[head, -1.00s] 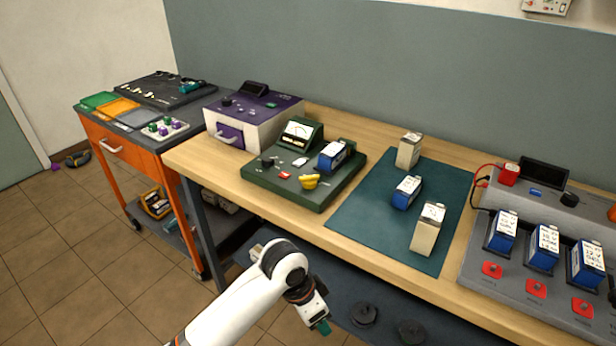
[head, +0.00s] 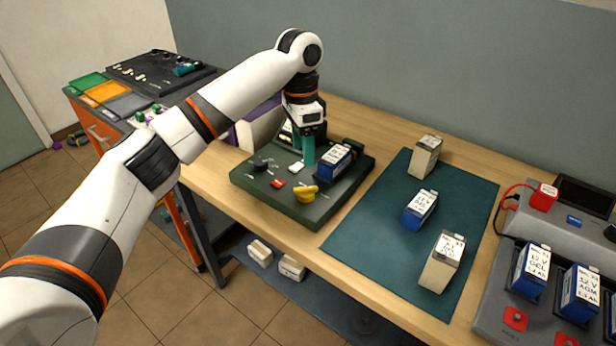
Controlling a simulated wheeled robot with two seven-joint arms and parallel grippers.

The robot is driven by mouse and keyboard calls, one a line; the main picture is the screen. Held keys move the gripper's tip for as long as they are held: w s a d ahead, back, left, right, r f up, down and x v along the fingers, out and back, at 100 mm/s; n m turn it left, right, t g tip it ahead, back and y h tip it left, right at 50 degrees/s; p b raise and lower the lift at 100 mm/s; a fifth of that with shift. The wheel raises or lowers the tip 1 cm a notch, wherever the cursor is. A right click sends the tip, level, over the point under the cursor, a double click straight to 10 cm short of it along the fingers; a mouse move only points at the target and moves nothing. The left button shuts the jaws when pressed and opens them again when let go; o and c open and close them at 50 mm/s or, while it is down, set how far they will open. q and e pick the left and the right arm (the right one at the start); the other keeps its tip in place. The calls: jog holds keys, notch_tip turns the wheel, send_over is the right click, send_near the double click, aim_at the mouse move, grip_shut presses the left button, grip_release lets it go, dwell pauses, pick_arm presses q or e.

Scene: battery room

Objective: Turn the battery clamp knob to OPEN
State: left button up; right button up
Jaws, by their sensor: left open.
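The green test board (head: 325,208) stands on the wooden bench. A yellow knob (head: 305,193) sits near its front edge and is the likely clamp knob; no OPEN marking is legible. A blue battery (head: 333,160) sits on the board just behind and right of the yellow knob. My left gripper (head: 307,152) points down over the back of the board, left of the battery and behind the yellow knob. Its teal fingers are open, with nothing seen between them. They partly hide the board's meter. My right gripper is out of view.
The board also carries a black knob (head: 261,165), a red button (head: 278,183) and a white switch (head: 296,167). A teal mat (head: 375,235) at right holds a blue battery (head: 420,208) and two beige ones. A grey charging station (head: 490,310) stands further right.

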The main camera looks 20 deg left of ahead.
aim_at(304, 188)
pick_arm(q)
jog(key=f, duration=0.1)
jog(key=s+f, duration=0.1)
jog(key=f, duration=0.1)
jog(key=shift+s, duration=0.2)
notch_tip(304, 188, down, 2)
jog(key=f, duration=0.2)
jog(key=f+p, duration=0.1)
jog(key=f, duration=0.2)
jog(key=shift+w+d, duration=0.1)
jog(key=shift+d, duration=0.1)
jog(key=shift+f, duration=0.4)
jog(key=shift+c, duration=0.4)
jog(key=c, duration=0.9)
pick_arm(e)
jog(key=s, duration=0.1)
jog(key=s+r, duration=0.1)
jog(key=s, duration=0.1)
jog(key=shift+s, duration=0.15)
